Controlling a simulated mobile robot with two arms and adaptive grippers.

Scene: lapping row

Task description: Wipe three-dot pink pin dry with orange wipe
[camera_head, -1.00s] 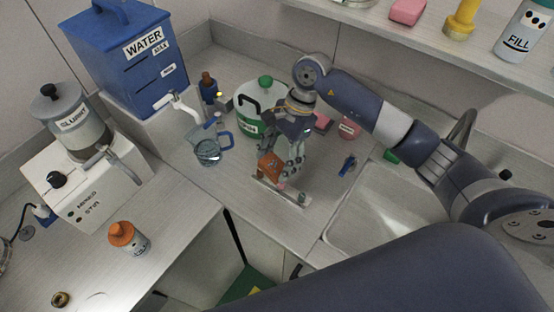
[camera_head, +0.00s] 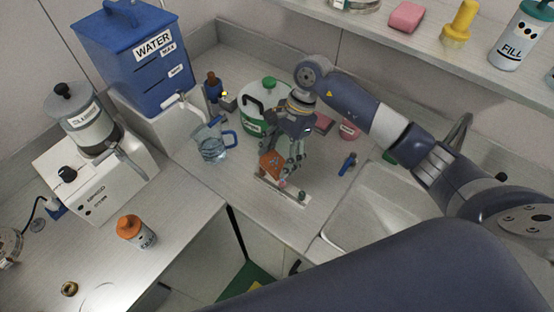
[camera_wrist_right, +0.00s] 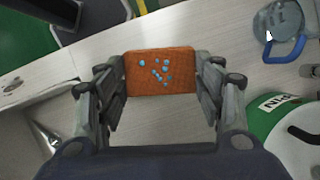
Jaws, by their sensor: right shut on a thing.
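The orange wipe (camera_head: 271,163) is in my right gripper (camera_head: 287,160). In the right wrist view the wipe (camera_wrist_right: 160,72) is spread flat between the two fingers of the gripper (camera_wrist_right: 162,85), with several blue spots on its face. In the head view a small pink piece (camera_head: 282,183), perhaps the pin, shows just below the wipe at a narrow pale rack (camera_head: 268,182). Its dots are too small to make out. I cannot tell whether the wipe touches it. In the wrist view neither pin nor rack shows. My left gripper is out of view.
A small greenish piece (camera_head: 302,196) is at the rack's right end. A blue item (camera_head: 347,163) lies to the right, before the sink (camera_head: 372,200). A glass jug (camera_head: 211,146) and a white-green container (camera_head: 262,98) stand behind. The counter's front edge is close to the rack.

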